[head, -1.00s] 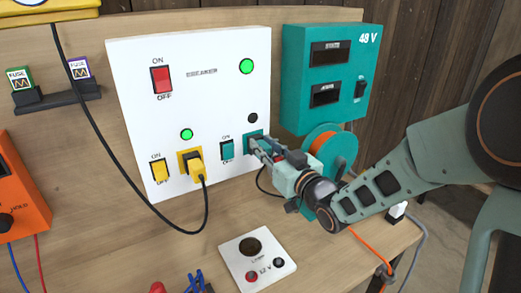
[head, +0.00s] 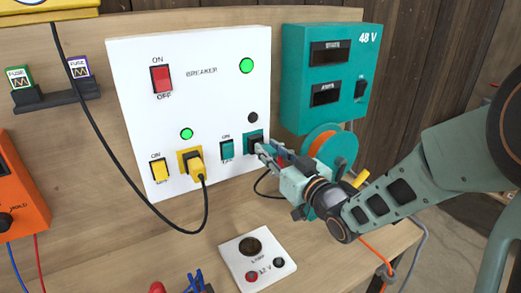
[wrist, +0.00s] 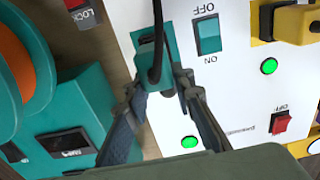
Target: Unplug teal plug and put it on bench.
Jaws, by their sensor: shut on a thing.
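My gripper (head: 268,155) is just in front of the teal socket (head: 253,134) on the white breaker panel (head: 210,105). In the wrist view the fingers are closed on the teal plug (wrist: 155,68), with a black cord running from it. In the head view the fingers mostly hide the plug. The socket shows a dark opening, and the fingertips sit a little out to its right, so the plug appears drawn out of it. The bench (head: 345,258) lies below. The lamp above the socket (head: 252,118) is dark.
A yellow plug (head: 196,168) with a black cord is left of the teal switch (head: 227,150). A teal 48 V box (head: 325,100) and a reel (head: 340,148) stand behind my gripper.

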